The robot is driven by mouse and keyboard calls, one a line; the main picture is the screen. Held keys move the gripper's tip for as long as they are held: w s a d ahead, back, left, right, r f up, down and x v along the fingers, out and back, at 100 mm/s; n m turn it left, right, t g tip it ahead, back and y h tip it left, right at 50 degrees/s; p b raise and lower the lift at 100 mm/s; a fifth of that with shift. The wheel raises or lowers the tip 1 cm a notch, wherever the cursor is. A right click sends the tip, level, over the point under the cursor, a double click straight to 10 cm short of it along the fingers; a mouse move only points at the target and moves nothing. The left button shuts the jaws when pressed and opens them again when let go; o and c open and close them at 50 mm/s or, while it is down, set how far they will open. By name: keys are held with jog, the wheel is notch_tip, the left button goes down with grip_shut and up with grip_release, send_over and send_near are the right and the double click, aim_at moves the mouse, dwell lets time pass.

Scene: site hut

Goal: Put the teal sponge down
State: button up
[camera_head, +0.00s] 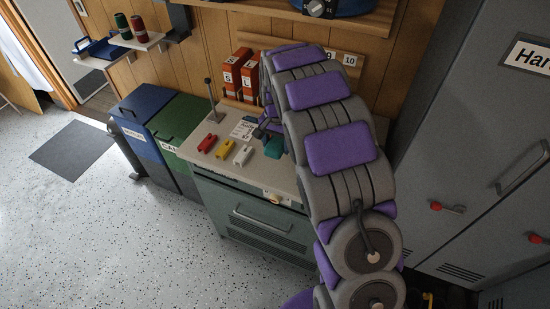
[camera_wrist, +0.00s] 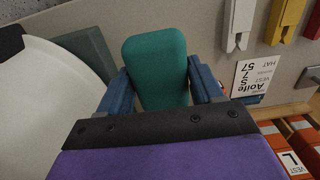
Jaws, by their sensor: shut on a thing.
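The teal sponge (camera_head: 274,147) is at the right part of the pale cabinet top, just left of my arm. In the wrist view the teal sponge (camera_wrist: 156,68) stands between the two blue fingers of my gripper (camera_wrist: 160,75), one finger on each side. My gripper is shut on it. In the head view my gripper (camera_head: 264,131) is small and partly hidden by my arm. I cannot tell whether the sponge touches the cabinet top (camera_head: 205,165).
Red (camera_head: 207,143), yellow (camera_head: 225,149) and white (camera_head: 243,155) clip-like items lie left of the sponge. A printed card (camera_head: 243,129) lies behind them. Orange boxes (camera_head: 236,72) stand at the back. A thin post (camera_head: 210,100) rises at the left; grey lockers (camera_head: 480,150) stand right.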

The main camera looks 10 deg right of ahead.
jog(key=b, duration=0.1)
send_over(272, 167)
jog(key=f, duration=0.4)
jog(key=shift+s+a+f, duration=0.1)
jog(key=shift+a+f, duration=0.25)
jog(key=shift+a, duration=0.05)
jog(key=f, duration=0.1)
jog(key=d+f, duration=0.1)
jog(key=d+f+b, duration=0.1)
jog(key=f, duration=0.1)
jog(key=shift+a, duration=0.4)
jog(key=o, duration=0.7)
jog(key=shift+a, duration=0.35)
jog(key=o, duration=0.3)
jog(key=shift+d, duration=0.6)
jog(key=shift+a, duration=0.45)
